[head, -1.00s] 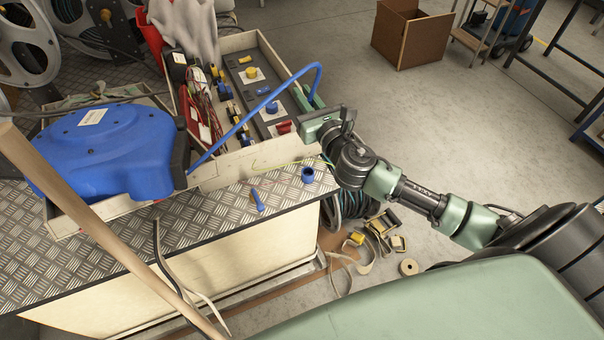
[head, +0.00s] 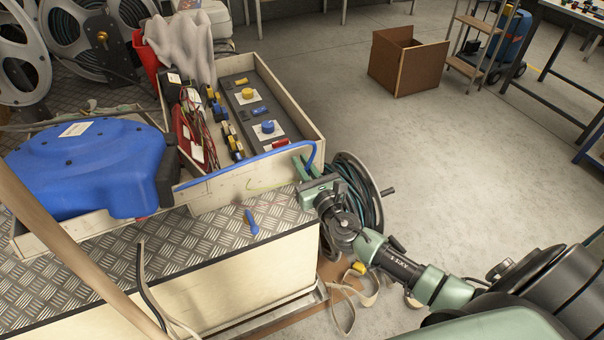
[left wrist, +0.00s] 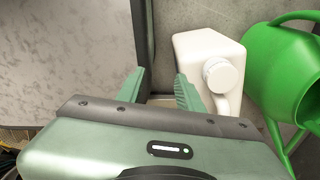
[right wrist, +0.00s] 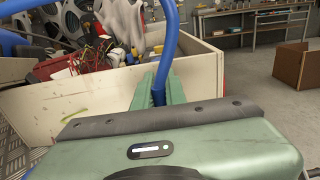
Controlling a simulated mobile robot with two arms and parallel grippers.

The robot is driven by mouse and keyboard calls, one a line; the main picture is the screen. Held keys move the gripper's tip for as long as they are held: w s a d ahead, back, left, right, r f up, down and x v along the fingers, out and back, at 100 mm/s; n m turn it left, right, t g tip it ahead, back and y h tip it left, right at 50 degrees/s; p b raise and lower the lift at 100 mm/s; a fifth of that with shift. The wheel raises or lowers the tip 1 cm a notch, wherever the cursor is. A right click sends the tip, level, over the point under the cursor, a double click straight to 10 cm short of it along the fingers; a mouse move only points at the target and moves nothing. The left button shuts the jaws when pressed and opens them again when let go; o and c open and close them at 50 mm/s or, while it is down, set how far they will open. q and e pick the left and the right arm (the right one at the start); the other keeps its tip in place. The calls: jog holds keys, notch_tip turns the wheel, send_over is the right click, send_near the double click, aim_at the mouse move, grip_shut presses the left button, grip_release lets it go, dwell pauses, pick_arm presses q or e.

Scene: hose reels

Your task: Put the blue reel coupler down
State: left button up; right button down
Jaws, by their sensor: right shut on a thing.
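The blue reel (head: 80,170) lies in a shallow tray on the left of the treadplate bench top. Its blue hose (head: 250,168) runs right along the front of the wooden box to my right gripper (head: 302,172). My right gripper is at the bench's right end, low beside the box corner. In the right wrist view, its green fingers (right wrist: 158,82) are shut on the blue coupler (right wrist: 158,95) at the hose end. The coupler is mostly hidden between the fingers. My left gripper (left wrist: 160,76) is open and empty, near a white canister (left wrist: 207,65).
The wooden box (head: 313,118) holds wires, tools and a dark panel with a blue and a yellow knob. A blue-handled tool (head: 252,222) lies on the bench top (head: 185,245). A hose reel (head: 372,190) stands beyond the bench end. A green watering can (left wrist: 285,75) is near my left gripper.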

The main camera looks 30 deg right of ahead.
jog(key=shift+f, duration=0.95)
pick_arm(q)
jog(key=shift+f, duration=0.55)
pick_arm(e)
jog(key=shift+f+b, duration=0.15)
jog(key=shift+b, duration=0.2)
jog(key=c, duration=1.5)
grip_release()
pick_arm(q)
jog(key=shift+f, duration=0.15)
pick_arm(e)
jog(key=shift+o, duration=0.2)
